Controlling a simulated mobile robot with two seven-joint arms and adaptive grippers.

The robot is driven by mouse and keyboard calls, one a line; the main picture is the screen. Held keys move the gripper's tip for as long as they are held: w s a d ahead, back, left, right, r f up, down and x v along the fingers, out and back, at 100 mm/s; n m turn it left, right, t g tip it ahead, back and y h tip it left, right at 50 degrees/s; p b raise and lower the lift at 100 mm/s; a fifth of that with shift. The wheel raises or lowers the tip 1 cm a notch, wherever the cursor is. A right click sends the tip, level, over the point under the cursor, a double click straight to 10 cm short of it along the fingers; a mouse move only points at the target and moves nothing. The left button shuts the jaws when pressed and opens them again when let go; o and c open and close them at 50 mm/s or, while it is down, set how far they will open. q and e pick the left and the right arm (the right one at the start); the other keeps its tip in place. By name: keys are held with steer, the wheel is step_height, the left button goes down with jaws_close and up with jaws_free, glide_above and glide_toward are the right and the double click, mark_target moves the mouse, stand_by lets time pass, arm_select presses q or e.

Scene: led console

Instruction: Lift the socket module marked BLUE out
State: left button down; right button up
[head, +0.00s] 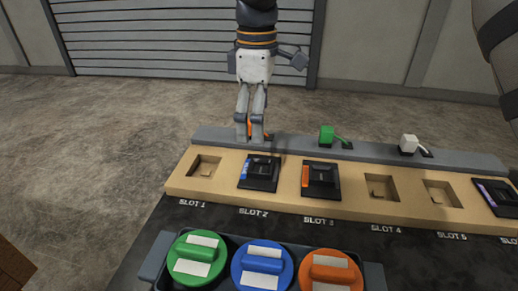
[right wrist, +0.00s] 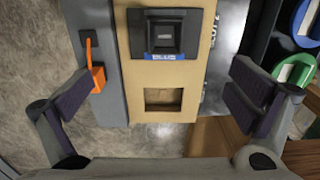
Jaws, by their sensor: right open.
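The socket module marked BLUE (head: 259,173) is a black block with a blue label, seated in slot 2 of the tan console. In the right wrist view the BLUE module (right wrist: 165,35) is at the top centre, its label readable. My right gripper (head: 250,128) hangs over the grey back strip, behind and above the slot 1 and slot 2 area. In the right wrist view my right gripper (right wrist: 157,100) has its fingers wide apart with nothing between them, the module beyond the fingertips. My left gripper is not in view.
An orange plug (right wrist: 97,78) on the strip is close to one finger. Green (head: 326,135) and white (head: 408,143) plugs stand farther right. Slot 1 (head: 205,166) is empty; slot 3 holds an orange-labelled module (head: 321,180). A tray with green, blue and orange round pieces (head: 262,269) is in front.

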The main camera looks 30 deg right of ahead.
mark_target(255, 169)
steer(key=f, duration=0.7)
steer(key=a+f, duration=0.1)
steer(key=f, duration=0.2)
steer(key=shift+s+f, duration=0.25)
steer(key=shift+f, duration=0.15)
steer(key=shift+d+f, duration=0.1)
steer(key=shift+f, duration=0.35)
steer(key=c, duration=0.9)
